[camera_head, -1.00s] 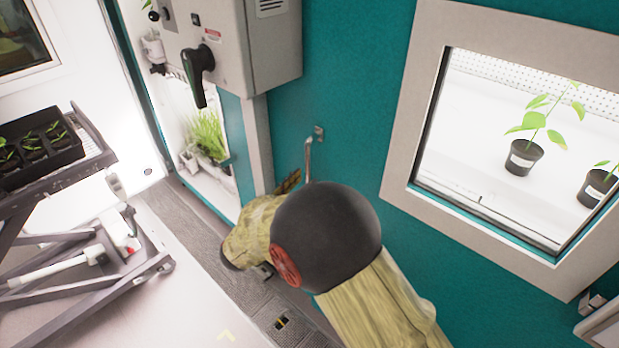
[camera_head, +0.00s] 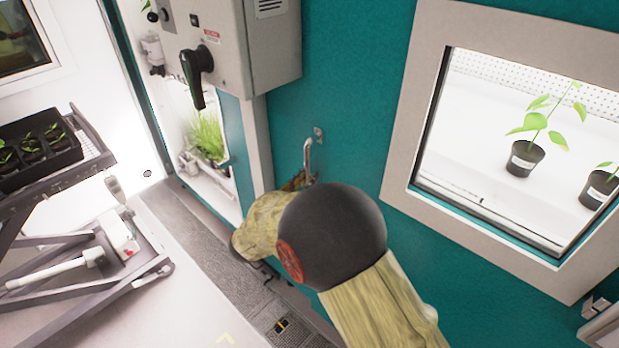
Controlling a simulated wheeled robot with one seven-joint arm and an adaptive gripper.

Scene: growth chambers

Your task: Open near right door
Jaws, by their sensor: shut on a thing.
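The near right door is a teal panel (camera_head: 350,110) with a grey-framed window (camera_head: 396,150). A metal bar handle (camera_head: 308,152) stands out from its left part. My gripper (camera_head: 298,181) is at the lower part of this handle and is shut on it. Only a small dark part of the gripper shows; my own wrist and the large dark joint of my arm hide the rest, along with the handle's lower end. The door looks close to flush with the wall; I cannot tell whether a gap shows at its edge.
A grey control box (camera_head: 240,45) with a black rotary lever (camera_head: 197,75) juts out above and left of the handle. A lift cart (camera_head: 75,265) with a seedling tray (camera_head: 38,150) stands at the left. Potted plants (camera_head: 524,157) show behind the window. Pale floor lies lower left.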

